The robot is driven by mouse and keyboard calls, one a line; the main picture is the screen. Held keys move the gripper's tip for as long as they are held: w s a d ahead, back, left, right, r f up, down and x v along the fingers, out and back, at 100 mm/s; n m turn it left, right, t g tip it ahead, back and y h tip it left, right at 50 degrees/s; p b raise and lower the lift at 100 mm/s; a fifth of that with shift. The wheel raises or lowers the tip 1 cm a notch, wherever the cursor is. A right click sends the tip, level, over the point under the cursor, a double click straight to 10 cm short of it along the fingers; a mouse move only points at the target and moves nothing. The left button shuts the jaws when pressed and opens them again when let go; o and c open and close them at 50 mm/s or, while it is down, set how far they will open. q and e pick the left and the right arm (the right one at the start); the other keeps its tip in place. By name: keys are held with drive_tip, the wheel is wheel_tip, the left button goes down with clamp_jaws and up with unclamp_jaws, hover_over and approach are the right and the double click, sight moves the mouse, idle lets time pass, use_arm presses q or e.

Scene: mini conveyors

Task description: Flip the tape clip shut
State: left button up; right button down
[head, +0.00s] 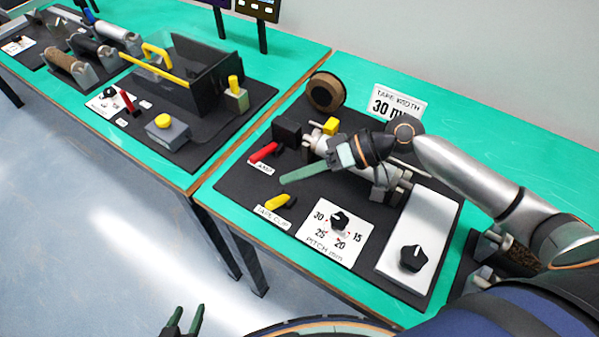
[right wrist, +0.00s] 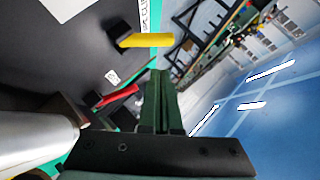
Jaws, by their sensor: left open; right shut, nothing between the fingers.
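The tape clip's yellow lever (head: 280,201) is at the front left of the black station board, beside the printed TAPE CLIP label (head: 272,219). In the right wrist view the lever (right wrist: 150,40) sticks out sideways from a dark block. I cannot tell whether the clip is open or shut. My right gripper (head: 284,180) is shut and empty. It reaches over the board, its green fingertips near the yellow lever in the picture and apart from it. My left gripper (head: 186,319) is open and empty, low over the floor.
The red clamp lever (head: 263,152) stands just behind the yellow lever. A pitch dial (head: 340,220) is to the right, and another black knob (head: 413,258) sits on a white panel. A brown tape roll (head: 326,92) stands at the back. The table's green edge runs in front.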

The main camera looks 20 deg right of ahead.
drive_tip(key=r+b+v, duration=0.1)
drive_tip(key=v, duration=0.9)
drive_tip(key=shift+s+a, duration=0.2)
drive_tip(key=shift+a, duration=0.05)
